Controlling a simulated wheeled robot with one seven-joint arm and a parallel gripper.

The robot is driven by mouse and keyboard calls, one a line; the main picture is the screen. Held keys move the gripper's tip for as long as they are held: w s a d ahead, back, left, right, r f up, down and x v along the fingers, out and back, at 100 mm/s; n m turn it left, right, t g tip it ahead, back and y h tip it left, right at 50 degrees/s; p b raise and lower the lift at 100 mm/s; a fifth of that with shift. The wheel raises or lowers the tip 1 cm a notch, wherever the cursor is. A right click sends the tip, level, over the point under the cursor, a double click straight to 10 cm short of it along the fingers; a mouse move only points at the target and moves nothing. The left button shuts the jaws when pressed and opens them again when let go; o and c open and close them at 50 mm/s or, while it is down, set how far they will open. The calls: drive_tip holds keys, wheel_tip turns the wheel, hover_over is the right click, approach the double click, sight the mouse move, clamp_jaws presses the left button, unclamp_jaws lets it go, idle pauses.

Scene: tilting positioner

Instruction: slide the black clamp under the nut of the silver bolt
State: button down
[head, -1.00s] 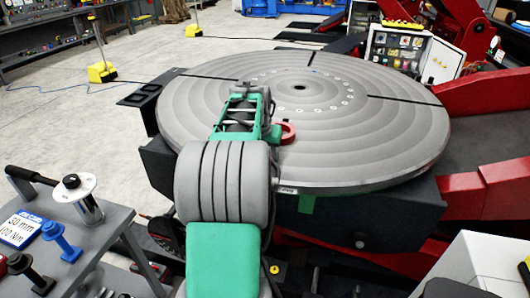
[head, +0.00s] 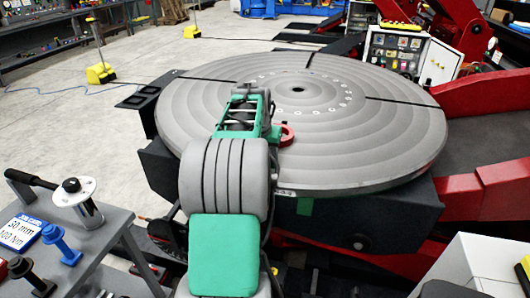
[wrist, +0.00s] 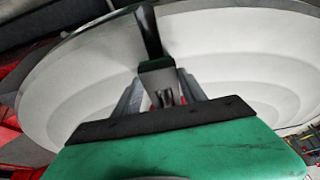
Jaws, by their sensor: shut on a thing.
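My gripper (wrist: 160,88) shows in the wrist view with its grey fingers closed around a dark block that looks like the black clamp (wrist: 156,68). The clamp is at the near rim of the big grey round table (wrist: 85,75), in line with a dark slot (wrist: 148,30). In the head view my own arm hides the gripper and the clamp. I cannot make out the silver bolt or its nut for certain in either view. Whether the clamp touches the table or a bolt cannot be told.
In the head view the round table (head: 390,150) has dark radial slots and a clear top. A red ring (head: 286,134) shows beside my arm. A grey cart (head: 125,225) at left carries a blue post (head: 62,243), a black piece (head: 30,275) and a sign (head: 20,232).

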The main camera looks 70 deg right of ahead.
drive_tip(key=shift+d+r, duration=0.15)
drive_tip(key=shift+r, duration=0.05)
drive_tip(key=shift+w+d+p, duration=0.15)
drive_tip(key=shift+d+p, duration=0.25)
drive_tip(key=shift+d, duration=0.25)
drive_tip(key=shift+d, duration=0.25)
drive_tip(key=shift+f, duration=0.25)
idle(0.3)
drive_tip(key=c, duration=0.9)
unclamp_jaws()
drive_tip(key=o, duration=0.4)
drive_tip(key=shift+a+f, duration=0.15)
drive_tip(key=shift+f, duration=0.1)
drive_tip(key=o, duration=0.5)
drive_tip(key=shift+r, duration=0.1)
